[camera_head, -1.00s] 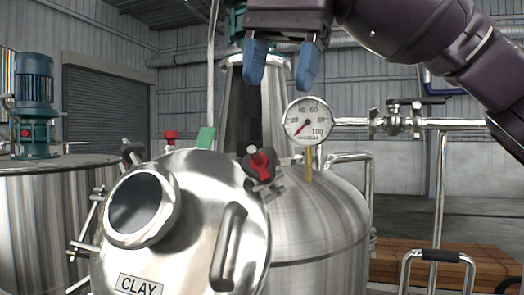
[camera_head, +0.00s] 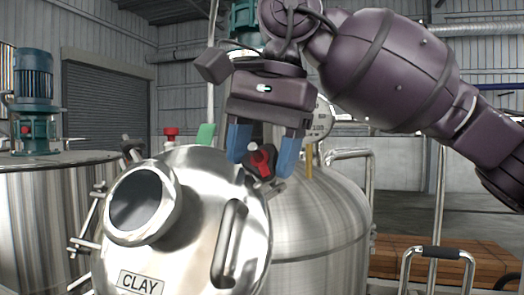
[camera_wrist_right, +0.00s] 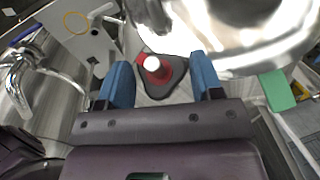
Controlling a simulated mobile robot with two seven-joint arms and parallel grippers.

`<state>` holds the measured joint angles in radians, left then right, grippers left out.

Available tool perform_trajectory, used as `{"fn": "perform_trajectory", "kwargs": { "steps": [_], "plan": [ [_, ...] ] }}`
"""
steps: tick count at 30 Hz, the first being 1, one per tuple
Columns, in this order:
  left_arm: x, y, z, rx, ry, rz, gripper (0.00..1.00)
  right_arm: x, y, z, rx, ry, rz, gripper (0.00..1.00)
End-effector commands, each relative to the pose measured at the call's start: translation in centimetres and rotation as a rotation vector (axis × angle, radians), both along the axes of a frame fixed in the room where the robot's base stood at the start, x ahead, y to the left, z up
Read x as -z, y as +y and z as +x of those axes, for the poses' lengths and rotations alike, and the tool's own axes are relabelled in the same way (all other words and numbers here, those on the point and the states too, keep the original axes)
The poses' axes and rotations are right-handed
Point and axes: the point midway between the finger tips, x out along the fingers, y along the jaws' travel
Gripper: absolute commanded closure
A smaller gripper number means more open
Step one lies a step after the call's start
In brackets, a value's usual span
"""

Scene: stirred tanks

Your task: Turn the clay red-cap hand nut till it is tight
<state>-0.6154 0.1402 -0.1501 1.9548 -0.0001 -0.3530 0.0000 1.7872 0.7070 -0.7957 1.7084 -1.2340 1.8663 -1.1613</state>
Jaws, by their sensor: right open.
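The clay red-cap hand nut (camera_head: 262,160) sits at the upper right rim of the steel lid marked CLAY (camera_head: 196,225). My right gripper (camera_head: 263,160) is open, pointing down, with one blue finger on each side of the nut in the head view. In the right wrist view the red nut (camera_wrist_right: 154,67), with a pale stud end at its middle and a dark body, lies between and just beyond the open fingertips (camera_wrist_right: 160,78). I cannot tell whether a finger touches it. My left gripper is not in view.
The lid has a round port (camera_head: 141,205) and a bar handle (camera_head: 229,243). A pressure gauge (camera_head: 322,122) stands partly hidden behind my gripper. A green tag (camera_head: 206,134) is left of it.

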Motion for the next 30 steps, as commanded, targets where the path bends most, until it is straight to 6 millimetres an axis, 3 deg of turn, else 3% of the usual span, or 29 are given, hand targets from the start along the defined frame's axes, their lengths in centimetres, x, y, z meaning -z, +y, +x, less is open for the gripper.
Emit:
{"fn": "perform_trajectory", "kwargs": {
  "steps": [5,12,23,30],
  "plan": [
    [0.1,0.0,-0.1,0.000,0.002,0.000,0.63,0.0,0.0,0.0,0.000,0.000,0.000,0.40],
    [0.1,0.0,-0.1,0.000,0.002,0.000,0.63,0.0,0.0,0.0,0.000,0.000,0.000,0.74],
    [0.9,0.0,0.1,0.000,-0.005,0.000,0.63,0.2,-0.1,0.0,0.034,-0.019,0.053,0.74],
    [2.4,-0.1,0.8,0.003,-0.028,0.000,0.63,0.6,-0.2,0.0,0.121,-0.061,0.186,0.74]
  ]
}}
